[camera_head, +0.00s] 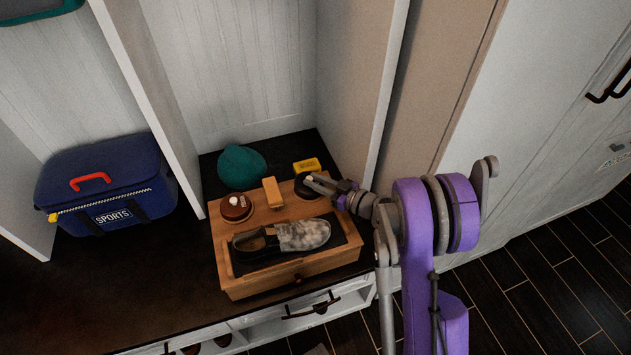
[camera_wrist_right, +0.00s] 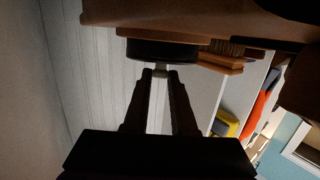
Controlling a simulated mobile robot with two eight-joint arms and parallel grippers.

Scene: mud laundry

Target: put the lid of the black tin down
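The black tin (camera_head: 307,189) stands at the back right corner of the wooden shoe-care box, partly hidden by my right gripper. My right gripper (camera_head: 314,182) reaches in from the right, its fingers at the top of the tin. In the right wrist view, which is upside down, the dark round lid (camera_wrist_right: 160,50) has a small pale knob (camera_wrist_right: 161,70). The fingertips of my right gripper (camera_wrist_right: 161,76) lie on both sides of this knob and appear closed on it. Any gap between lid and tin cannot be made out. My left gripper is not in view.
Behind are a yellow box (camera_head: 306,165) and a teal cloth (camera_head: 241,167). A blue sports bag (camera_head: 105,185) stands left; the bench between is clear.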

